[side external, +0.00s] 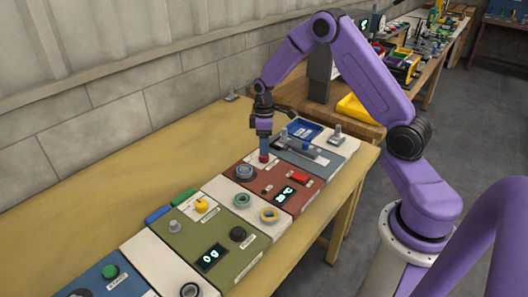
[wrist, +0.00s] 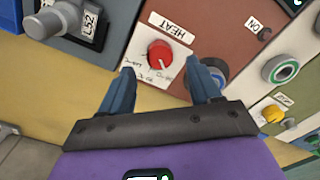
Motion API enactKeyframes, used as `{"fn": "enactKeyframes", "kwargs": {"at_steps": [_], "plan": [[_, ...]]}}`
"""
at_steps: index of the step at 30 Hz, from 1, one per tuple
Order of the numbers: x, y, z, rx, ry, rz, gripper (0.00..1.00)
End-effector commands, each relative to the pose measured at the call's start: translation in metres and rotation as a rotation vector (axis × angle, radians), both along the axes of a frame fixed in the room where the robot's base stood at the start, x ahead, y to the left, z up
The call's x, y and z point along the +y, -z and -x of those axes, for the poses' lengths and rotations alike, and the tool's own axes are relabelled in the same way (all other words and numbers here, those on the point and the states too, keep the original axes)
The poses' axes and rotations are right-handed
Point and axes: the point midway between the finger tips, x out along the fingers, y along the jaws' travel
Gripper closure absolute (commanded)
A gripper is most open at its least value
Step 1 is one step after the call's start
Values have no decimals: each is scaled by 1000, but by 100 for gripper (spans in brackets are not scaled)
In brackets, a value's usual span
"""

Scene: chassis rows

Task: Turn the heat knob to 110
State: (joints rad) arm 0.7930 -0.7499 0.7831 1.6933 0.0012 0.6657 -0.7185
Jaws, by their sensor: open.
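The heat knob (wrist: 160,52) is a round red knob on a white dial plate labelled HEAT, set in a red-brown panel (wrist: 215,25). The small handwritten scale marks around it are too small to read. My gripper (wrist: 162,72) is open, with its blue fingers apart on the near side of the knob and nothing held between them. In the side view my gripper (side external: 264,150) points down just above the red knob (side external: 263,158), partly hiding it; I cannot tell whether the fingers touch the plate. A lit display (side external: 285,193) on the same panel is hard to read.
A blue-grey round part (side external: 244,172) sits close beside my gripper on the red-brown panel. A red rocker (side external: 299,177) is to the right. A grey panel with a lever (side external: 300,147) lies beyond, and a green panel (side external: 215,240) nearer. The wooden bench (side external: 110,190) is bare at the left.

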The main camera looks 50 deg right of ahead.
Motion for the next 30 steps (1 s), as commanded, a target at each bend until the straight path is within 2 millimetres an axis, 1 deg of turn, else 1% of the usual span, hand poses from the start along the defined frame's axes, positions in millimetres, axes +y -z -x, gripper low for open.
{"fn": "enactKeyframes", "kwargs": {"at_steps": [1,3,9,20,21,23,24,25,30], "plan": [[0,9,1,3,0,0,37],[0,19,1,3,0,0,37],[0,35,0,0,0,0,37],[0,38,0,-1,0,0,37],[0,38,0,-1,0,0,50],[0,38,0,-1,0,0,70],[0,38,0,-1,0,0,83],[0,38,0,-1,-1,0,93],[0,38,0,-1,2,-1,93]]}}
